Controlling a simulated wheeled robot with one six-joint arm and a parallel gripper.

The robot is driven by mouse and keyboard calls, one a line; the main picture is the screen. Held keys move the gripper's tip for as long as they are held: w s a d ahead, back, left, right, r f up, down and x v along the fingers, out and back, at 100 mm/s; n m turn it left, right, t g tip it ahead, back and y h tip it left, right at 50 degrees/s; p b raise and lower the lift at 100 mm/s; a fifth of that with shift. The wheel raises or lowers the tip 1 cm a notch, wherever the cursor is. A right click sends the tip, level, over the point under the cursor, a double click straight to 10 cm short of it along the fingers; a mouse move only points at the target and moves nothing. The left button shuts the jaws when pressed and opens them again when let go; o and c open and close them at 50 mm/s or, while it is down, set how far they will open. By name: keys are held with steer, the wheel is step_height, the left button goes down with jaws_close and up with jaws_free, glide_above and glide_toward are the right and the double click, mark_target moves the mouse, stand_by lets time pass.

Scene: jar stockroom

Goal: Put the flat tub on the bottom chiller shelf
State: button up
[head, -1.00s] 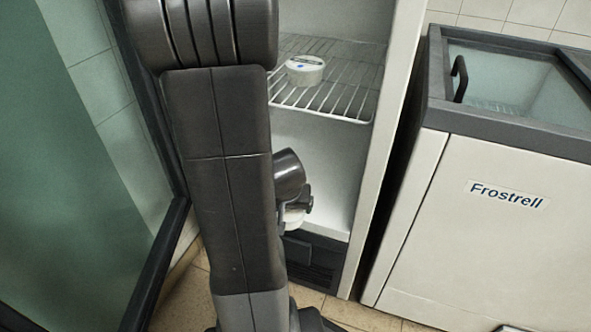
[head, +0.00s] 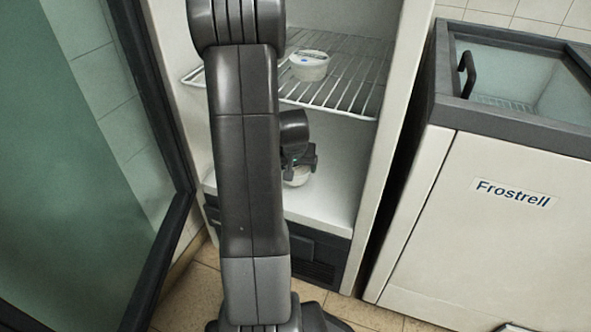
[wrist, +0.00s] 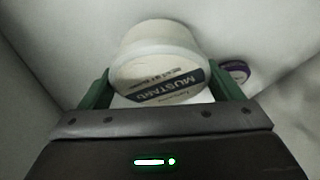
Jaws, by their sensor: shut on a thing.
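My gripper (head: 299,162) is shut on a pale tub (head: 297,177), inside the lower bay of the chiller. In the wrist view this tub (wrist: 158,72) carries a "MUSTARD" label and sits between the green fingers. The white bottom chiller shelf (head: 325,209) lies beneath it. I cannot tell whether the tub touches that shelf. My own arm hides the left part of the bay.
Another white tub (head: 310,67) stands on the wire shelf (head: 345,98) above my gripper. A purple-rimmed round thing (wrist: 237,70) is beyond the right finger. The glass door (head: 75,150) stands open at left; a "Frostrell" chest freezer (head: 480,240) is at right.

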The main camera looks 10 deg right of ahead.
mark_target(296, 170)
steer(key=shift+w+d, duration=0.25)
steer(key=shift+w, duration=0.65)
steer(key=shift+w+f+b, duration=0.2)
steer(key=shift+f+b, duration=0.85)
steer(key=shift+f, duration=0.65)
steer(key=shift+f, duration=0.1)
steer(key=shift+f, duration=0.15)
steer(key=o, duration=1)
steer(key=shift+c, duration=0.2)
steer(key=p+v, duration=0.2)
steer(key=v, duration=0.3)
steer(key=shift+r, duration=0.35)
steer(key=s+a, duration=0.3)
steer(key=s, duration=0.8)
steer(key=shift+s, duration=0.35)
